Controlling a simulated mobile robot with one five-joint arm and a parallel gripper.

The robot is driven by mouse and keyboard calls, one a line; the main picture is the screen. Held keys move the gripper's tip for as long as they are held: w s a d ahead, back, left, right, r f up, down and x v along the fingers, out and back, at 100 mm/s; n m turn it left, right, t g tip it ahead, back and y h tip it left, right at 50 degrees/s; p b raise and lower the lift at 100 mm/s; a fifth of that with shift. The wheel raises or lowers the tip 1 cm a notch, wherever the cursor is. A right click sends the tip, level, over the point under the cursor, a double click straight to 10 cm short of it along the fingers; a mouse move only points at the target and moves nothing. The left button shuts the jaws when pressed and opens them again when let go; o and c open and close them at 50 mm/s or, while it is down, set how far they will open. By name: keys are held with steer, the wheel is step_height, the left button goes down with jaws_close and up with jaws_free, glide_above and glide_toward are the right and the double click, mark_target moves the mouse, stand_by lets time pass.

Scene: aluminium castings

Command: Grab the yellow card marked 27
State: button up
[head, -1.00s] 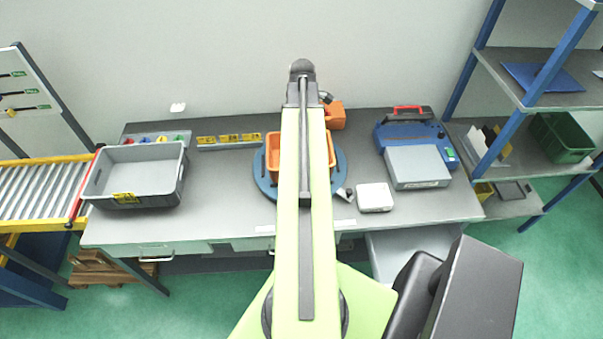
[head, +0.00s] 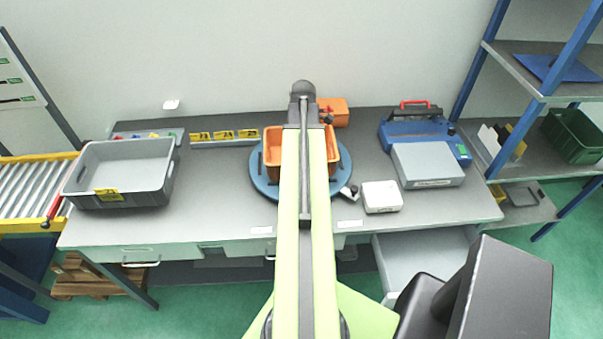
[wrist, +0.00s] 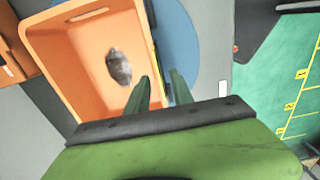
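Several yellow cards (head: 224,135) stand in a pale rail at the back of the table; their numbers are too small to read surely. Another yellow card (head: 107,194) is on the front of the grey bin (head: 160,185). In the wrist view a thin yellow strip (wrist: 154,62) shows edge-on at the orange bin's right wall; I cannot tell whether it is the card marked 27. My gripper (wrist: 160,77) is open, its two green fingers apart beside that wall, with the strip just beyond the fingertips. The arm hides much of the orange bin in the head view.
The orange bin (wrist: 75,60) holds a grey casting (wrist: 118,67) and stands on a blue round plate (head: 343,178). A white box (head: 382,196), a grey box (head: 428,165) and a blue case (head: 420,128) stand to the right. The table is bare between grey bin and plate.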

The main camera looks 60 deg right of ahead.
step_height(320, 180, down, 2)
steer(key=shift+f+b, duration=0.25)
steer(key=shift+b, duration=0.35)
steer(key=shift+r, duration=0.2)
jaws_close()
